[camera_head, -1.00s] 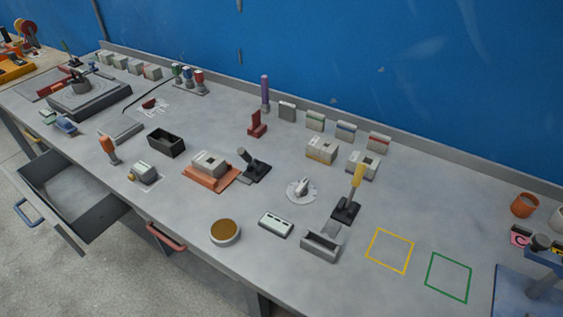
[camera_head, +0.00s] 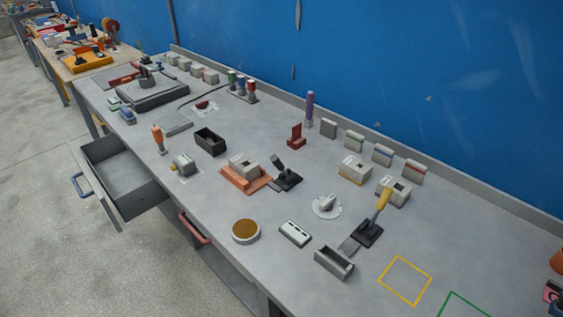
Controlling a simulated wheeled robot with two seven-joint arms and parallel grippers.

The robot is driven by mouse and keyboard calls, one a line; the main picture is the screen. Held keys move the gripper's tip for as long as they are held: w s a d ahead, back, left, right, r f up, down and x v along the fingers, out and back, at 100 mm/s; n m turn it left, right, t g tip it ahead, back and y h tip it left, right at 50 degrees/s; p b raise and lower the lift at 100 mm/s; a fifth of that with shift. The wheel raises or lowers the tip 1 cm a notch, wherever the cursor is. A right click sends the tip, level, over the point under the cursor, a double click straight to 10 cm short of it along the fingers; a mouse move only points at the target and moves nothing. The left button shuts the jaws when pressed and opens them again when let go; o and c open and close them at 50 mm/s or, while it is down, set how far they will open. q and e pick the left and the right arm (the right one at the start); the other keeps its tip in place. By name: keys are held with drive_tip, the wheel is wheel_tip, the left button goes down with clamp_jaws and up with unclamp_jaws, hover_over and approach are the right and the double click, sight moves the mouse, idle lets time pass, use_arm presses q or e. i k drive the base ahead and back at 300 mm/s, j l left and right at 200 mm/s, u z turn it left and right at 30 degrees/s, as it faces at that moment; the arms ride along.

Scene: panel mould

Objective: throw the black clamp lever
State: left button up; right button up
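The black clamp lever (camera_head: 279,166) stands on a dark base plate on the bench. Its arm leans up and to the left, toward a light grey block (camera_head: 243,164) with a dark recess. That block sits on an orange-brown fixture (camera_head: 234,180) directly left of the clamp. I cannot tell whether the lever touches the block. Neither of my grippers shows in the head view.
A yellow-handled lever (camera_head: 382,202) on a black base stands to the right, with a grey open tray (camera_head: 333,264) near it. A white dial (camera_head: 327,206) lies between the levers. An open drawer (camera_head: 122,178) juts out at the left front.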

sight(273, 158)
drive_tip(key=j+z, duration=0.2)
drive_tip(key=z, duration=0.25)
drive_tip(key=k+j+z, duration=0.1)
drive_tip(key=z, duration=0.3)
drive_tip(key=k+j+z, duration=0.1)
drive_tip(key=z, duration=0.35)
